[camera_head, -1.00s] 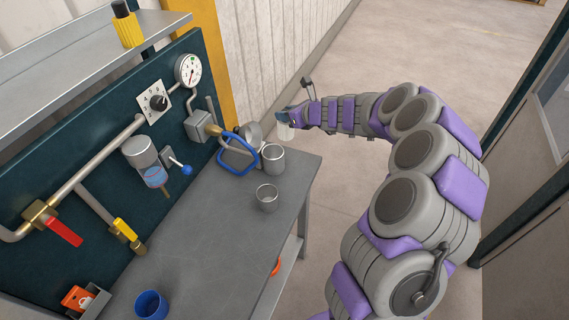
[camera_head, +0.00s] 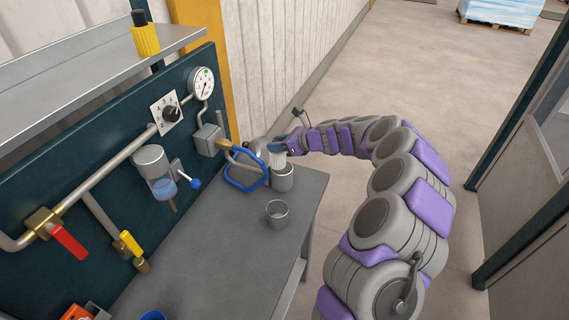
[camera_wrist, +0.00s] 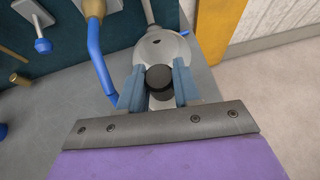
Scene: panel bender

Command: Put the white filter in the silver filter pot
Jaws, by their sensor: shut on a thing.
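The silver filter pot (camera_head: 283,181) stands at the far right corner of the grey workbench. A silver round lid-like piece (camera_head: 259,148) is tilted up behind it and also shows in the wrist view (camera_wrist: 163,45). My gripper (camera_head: 275,145) is shut on the white filter (camera_head: 278,161), which hangs upright right over the pot's mouth. Its lower end overlaps the pot rim, and I cannot tell how far inside it is. In the wrist view a dark round knob (camera_wrist: 159,78) sits between the fingers of my gripper (camera_wrist: 160,85); the white body is hidden below.
A smaller silver cup (camera_head: 277,213) stands in front of the pot. A blue hose loop (camera_head: 244,172) is close to the left. The panel with pipes, gauge (camera_head: 202,84) and red valve handle (camera_head: 69,242) rises along the left. The bench middle is clear.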

